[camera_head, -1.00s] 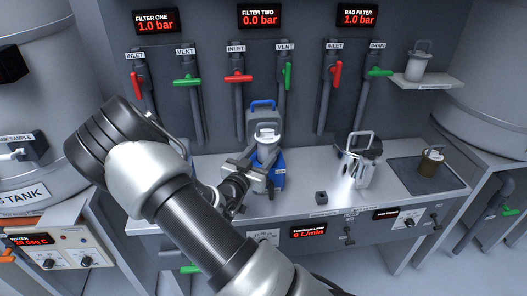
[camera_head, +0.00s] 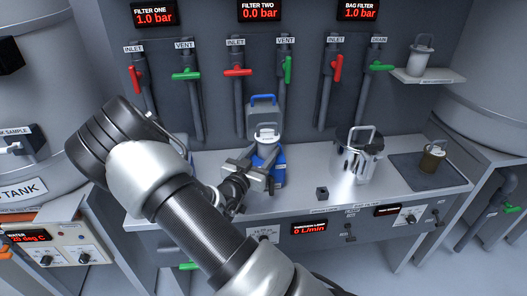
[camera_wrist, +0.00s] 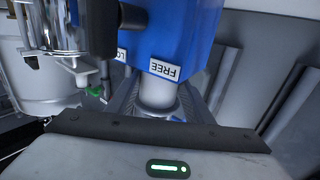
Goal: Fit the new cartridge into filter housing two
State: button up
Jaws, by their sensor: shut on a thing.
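Filter housing two (camera_head: 270,178) is the blue body on the bench, below the display reading 0.0 bar. A blue part with a handle (camera_head: 263,108) stands behind it. A white cartridge (camera_head: 266,136) with a loop handle stands upright at the housing's top. My gripper (camera_head: 262,165) is shut on it from the front left. In the wrist view, the white cylinder (camera_wrist: 158,95) shows between my fingers, against the blue housing (camera_wrist: 175,35) with its upside-down FREE label (camera_wrist: 164,70). How deep the cartridge sits is hidden.
A steel bag filter pot (camera_head: 357,158) stands to the right, with a small dark block (camera_head: 322,193) before it. A brown cartridge-like piece (camera_head: 432,160) is on the dark tray (camera_head: 405,170). A white canister (camera_head: 420,58) stands on the wall shelf. Valve pipes line the wall.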

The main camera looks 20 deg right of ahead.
jog(key=shift+f+b, duration=0.7)
jog(key=shift+f, duration=0.15)
jog(key=o, duration=1.7)
jog(key=shift+s+f, duration=0.1)
jog(key=shift+f, duration=0.05)
jog(key=shift+s+d, duration=0.15)
jog(key=shift+v, duration=1.9)
jog(key=shift+s+a, duration=0.25)
jog(key=shift+a, duration=0.25)
jog(key=shift+s+a, duration=0.25)
jog(key=shift+a, duration=0.25)
